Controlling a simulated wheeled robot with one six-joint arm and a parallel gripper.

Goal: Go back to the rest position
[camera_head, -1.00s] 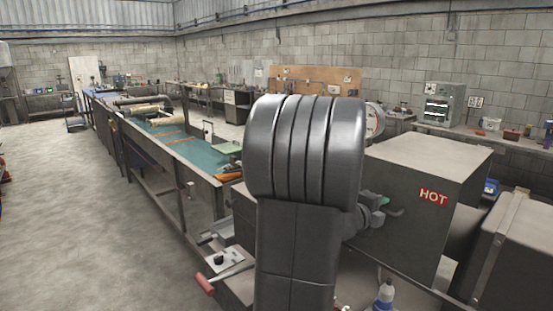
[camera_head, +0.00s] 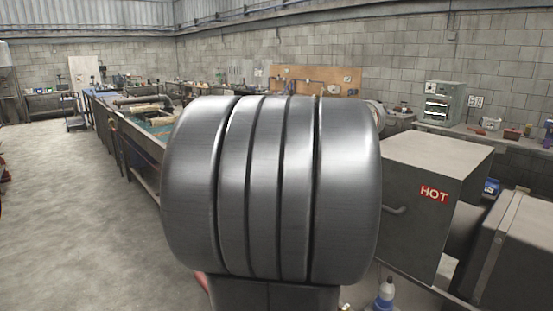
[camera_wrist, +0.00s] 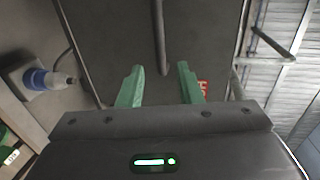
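My gripper (camera_wrist: 160,88) shows in the wrist view with its two green fingers apart and nothing between them. Beyond the fingers is the dark face of the box with the red HOT label; a bar-shaped handle (camera_wrist: 160,35) on it lies past the fingertips, apart from them as far as I can tell. In the head view my own grey arm link fills the middle and hides the gripper.
The grey HOT box (camera_head: 430,180) stands right of my arm. A white and blue bottle (camera_head: 384,296) is at the bottom. A long bench (camera_head: 140,145) runs back on the left. The concrete floor (camera_head: 70,210) at left is clear.

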